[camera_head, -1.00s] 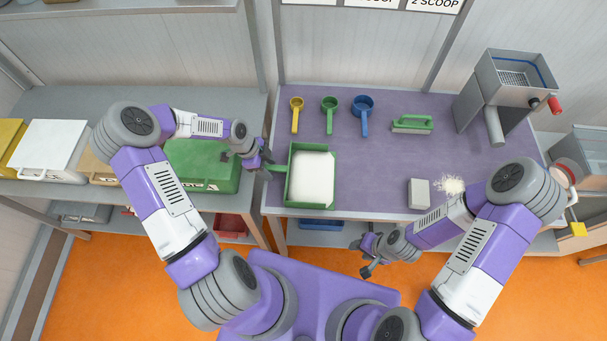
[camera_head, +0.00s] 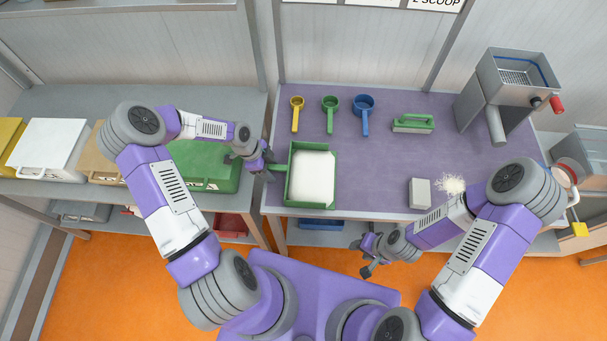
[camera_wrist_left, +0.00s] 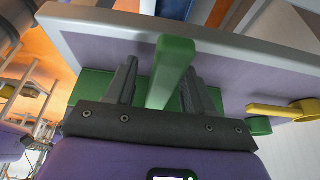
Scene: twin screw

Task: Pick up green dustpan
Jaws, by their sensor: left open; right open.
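The green dustpan (camera_head: 290,184) lies on the purple table near its left edge, with something white inside it. Its handle points left. My left gripper (camera_head: 268,164) is at the handle. In the left wrist view the green handle (camera_wrist_left: 174,70) stands between the two fingers of my left gripper (camera_wrist_left: 160,85), which are open with gaps on either side. My right gripper (camera_head: 366,257) is open and empty, low in front of the table's front edge, away from the dustpan.
Yellow (camera_head: 296,113), green (camera_head: 330,113) and blue scoops (camera_head: 363,110) lie at the back of the purple table (camera_head: 375,165). A green brush (camera_head: 413,123), a grey block (camera_head: 419,193) and a white pile (camera_head: 452,184) are to the right. A green case (camera_head: 208,165) is left.

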